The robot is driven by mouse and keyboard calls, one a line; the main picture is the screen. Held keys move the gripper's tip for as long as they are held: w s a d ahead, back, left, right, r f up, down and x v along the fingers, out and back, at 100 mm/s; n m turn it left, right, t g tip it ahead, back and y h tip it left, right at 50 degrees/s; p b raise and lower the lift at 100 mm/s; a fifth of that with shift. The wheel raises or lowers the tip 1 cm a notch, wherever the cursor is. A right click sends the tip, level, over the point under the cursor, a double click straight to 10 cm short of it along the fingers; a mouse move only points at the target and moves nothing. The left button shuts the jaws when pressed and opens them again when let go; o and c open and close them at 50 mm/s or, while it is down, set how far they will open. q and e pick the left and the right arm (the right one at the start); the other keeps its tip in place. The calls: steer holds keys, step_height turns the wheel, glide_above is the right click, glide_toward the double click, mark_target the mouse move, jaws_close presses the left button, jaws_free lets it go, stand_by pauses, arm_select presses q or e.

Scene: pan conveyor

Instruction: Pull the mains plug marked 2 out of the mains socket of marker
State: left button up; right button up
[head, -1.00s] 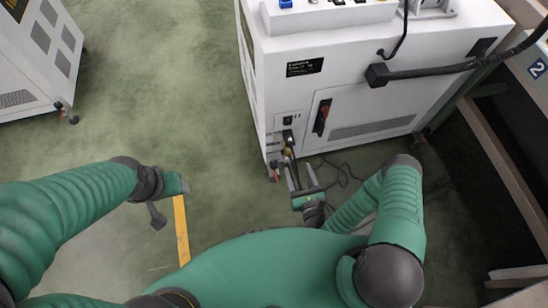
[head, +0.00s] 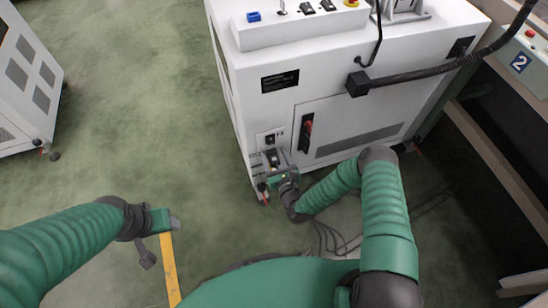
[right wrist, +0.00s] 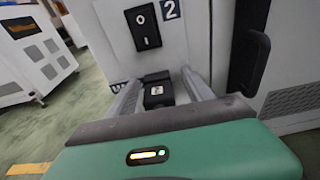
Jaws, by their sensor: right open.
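In the head view the right gripper (head: 270,165) is at the low left of the machine's front. My left gripper (head: 172,222) hangs over the floor, away from the machine; its jaws are unclear.
The white machine (head: 355,100) has a red-and-black switch (head: 307,132) and a thick black cable (head: 425,75). Loose cords (head: 335,240) lie on the floor. Green floor (head: 120,110) is free at the left.

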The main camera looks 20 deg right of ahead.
steer(key=shift+a+r, duration=0.1)
steer(key=shift+a, duration=0.1)
steer(key=shift+c, duration=1.4)
steer(key=c, duration=1)
steer(key=o, duration=1.3)
steer(key=shift+s, duration=0.15)
